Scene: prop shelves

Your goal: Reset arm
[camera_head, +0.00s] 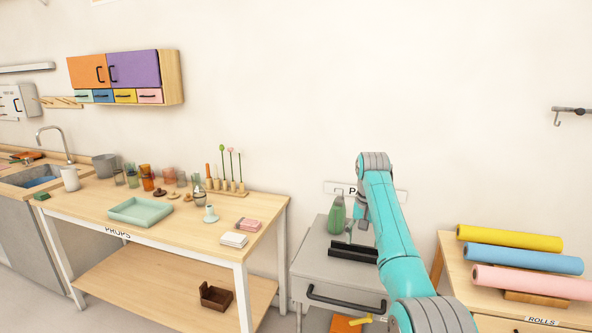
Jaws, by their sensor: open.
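My teal and grey arm reaches up from the lower right and bends down at its top. My gripper (350,232) hangs over the grey cabinet, small and partly hidden by my own arm. It is open, and I see nothing held in it. A green bottle (337,216) stands on the grey cabinet top (310,258) just left of my gripper. A black holder (352,252) lies on the cabinet just below my gripper; whether they touch is unclear.
The wooden props table (85,207) at left bears a pale green tray (140,211), jars and small stacked blocks. Rolls in yellow (510,238), blue (522,258) and pink (532,282) lie on the right cabinet. An orange item (345,325) shows below the drawer handle.

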